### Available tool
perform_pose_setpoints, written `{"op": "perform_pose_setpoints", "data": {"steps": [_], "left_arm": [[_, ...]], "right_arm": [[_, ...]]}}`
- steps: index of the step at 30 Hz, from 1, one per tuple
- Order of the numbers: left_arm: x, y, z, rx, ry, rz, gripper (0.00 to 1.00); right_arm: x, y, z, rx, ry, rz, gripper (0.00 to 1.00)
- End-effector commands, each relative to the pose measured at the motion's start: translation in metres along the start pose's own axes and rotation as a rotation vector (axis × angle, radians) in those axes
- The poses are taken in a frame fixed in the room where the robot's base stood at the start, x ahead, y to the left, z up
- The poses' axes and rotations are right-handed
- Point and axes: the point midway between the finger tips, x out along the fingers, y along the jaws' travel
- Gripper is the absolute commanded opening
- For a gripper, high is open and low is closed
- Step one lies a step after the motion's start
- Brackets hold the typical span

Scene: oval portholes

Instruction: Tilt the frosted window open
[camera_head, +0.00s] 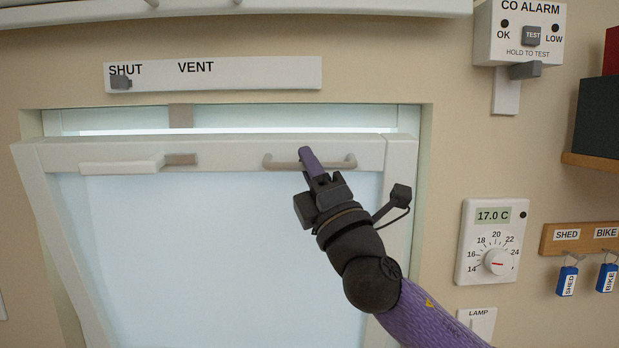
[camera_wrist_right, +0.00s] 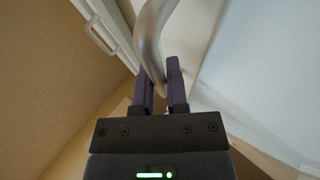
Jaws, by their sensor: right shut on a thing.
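The frosted window (camera_head: 220,250) stands tilted, its top edge leaning out from the wall frame toward me, with a gap behind its top rail (camera_head: 225,150). A brownish-grey bar handle (camera_head: 281,163) is on the right part of the top rail. My right gripper (camera_head: 311,162) is at this handle, shut on it. In the right wrist view the handle (camera_wrist_right: 152,42) curves down between the two purple fingers (camera_wrist_right: 159,88). A pale lever handle (camera_head: 122,165) with a brown end lies level on the left of the top rail. My left gripper is out of view.
A strip marked SHUT and VENT (camera_head: 225,75) is above the window, its grey slider (camera_head: 121,83) under SHUT. On the right wall are a CO alarm (camera_head: 518,35), a thermostat (camera_head: 491,243), a lamp switch (camera_head: 480,321) and a key rack (camera_head: 580,238).

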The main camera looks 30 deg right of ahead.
Motion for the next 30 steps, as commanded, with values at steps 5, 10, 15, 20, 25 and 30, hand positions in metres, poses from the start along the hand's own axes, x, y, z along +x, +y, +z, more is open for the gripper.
{"op": "perform_pose_setpoints", "data": {"steps": [5,10,15,20,25,30], "left_arm": [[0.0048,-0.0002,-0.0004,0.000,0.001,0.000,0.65],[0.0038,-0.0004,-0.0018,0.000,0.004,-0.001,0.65],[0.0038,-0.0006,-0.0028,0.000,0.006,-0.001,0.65],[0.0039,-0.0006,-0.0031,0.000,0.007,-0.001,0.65],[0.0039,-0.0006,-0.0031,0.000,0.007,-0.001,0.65],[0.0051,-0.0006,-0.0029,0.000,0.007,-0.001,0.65]], "right_arm": [[-0.0037,0.0020,-0.0009,-0.007,-0.003,0.015,0.00],[-0.0029,0.0029,-0.0004,-0.007,-0.003,0.015,0.00],[-0.0028,0.0029,-0.0003,-0.007,-0.004,0.015,0.41],[-0.0029,0.0027,-0.0004,-0.006,-0.003,0.014,0.53],[-0.0029,0.0025,-0.0005,-0.006,-0.003,0.014,0.53],[-0.0045,0.0019,-0.0006,-0.006,-0.003,0.014,0.53]]}}
